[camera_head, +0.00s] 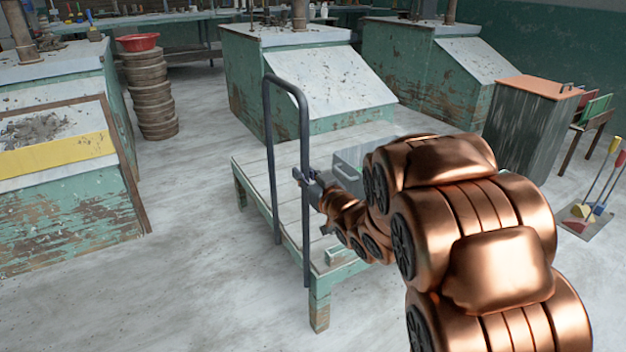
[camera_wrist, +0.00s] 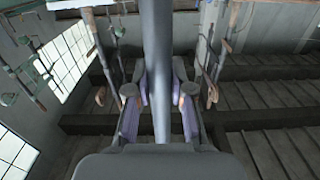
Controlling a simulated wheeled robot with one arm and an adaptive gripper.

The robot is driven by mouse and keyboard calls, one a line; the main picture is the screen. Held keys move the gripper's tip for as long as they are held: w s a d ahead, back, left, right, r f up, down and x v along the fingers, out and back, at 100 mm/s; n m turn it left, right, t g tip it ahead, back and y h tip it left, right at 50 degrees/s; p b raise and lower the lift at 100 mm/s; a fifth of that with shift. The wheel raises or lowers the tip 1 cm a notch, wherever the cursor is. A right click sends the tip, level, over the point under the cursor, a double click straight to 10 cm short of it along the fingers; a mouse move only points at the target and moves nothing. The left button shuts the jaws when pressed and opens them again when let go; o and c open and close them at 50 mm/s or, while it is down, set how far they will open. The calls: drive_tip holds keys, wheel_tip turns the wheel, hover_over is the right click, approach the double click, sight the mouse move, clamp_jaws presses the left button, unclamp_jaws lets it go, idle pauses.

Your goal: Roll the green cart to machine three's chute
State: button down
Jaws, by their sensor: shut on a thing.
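The green cart (camera_head: 265,165) stands in the middle of the floor in the head view. It has a pale plank top, worn green legs and a dark upright handle (camera_head: 268,120). My gripper (camera_head: 303,178) is shut on the nearer post of that handle. In the wrist view the dark post (camera_wrist: 160,60) runs between the two fingers. My arm hides the right part of the cart. Three green machines with sloping chutes show: a left one with clay trimmings (camera_head: 38,130), a middle one (camera_head: 320,85) and a right one (camera_head: 475,60). I see no numbers on them.
A stack of round brown items (camera_head: 150,95) with a red basin (camera_head: 138,42) stands behind the left machine. A grey bin with an orange lid (camera_head: 535,88) stands at right, with brushes and a dustpan (camera_head: 590,218) nearby. Floor left of the cart is clear.

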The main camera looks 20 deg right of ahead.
drive_tip(key=shift+s+a+b, duration=0.2)
drive_tip(key=shift+a+b, duration=0.4)
drive_tip(key=shift+a, duration=0.25)
drive_tip(key=shift+s+a+b, duration=0.2)
drive_tip(key=shift+a+b, duration=0.4)
drive_tip(key=shift+a, duration=0.2)
drive_tip(key=shift+s+a+b, duration=0.2)
drive_tip(key=shift+a+b, duration=0.4)
drive_tip(key=shift+a, duration=0.25)
drive_tip(key=s+a+b, duration=0.1)
drive_tip(key=a+b, duration=0.2)
drive_tip(key=a, duration=0.4)
drive_tip(key=shift+s+a, duration=0.4)
drive_tip(key=s+a+b, duration=0.1)
drive_tip(key=a, duration=0.6)
drive_tip(key=shift+s+a, duration=0.35)
drive_tip(key=shift+s, duration=0.05)
drive_tip(key=shift+a+f, duration=0.1)
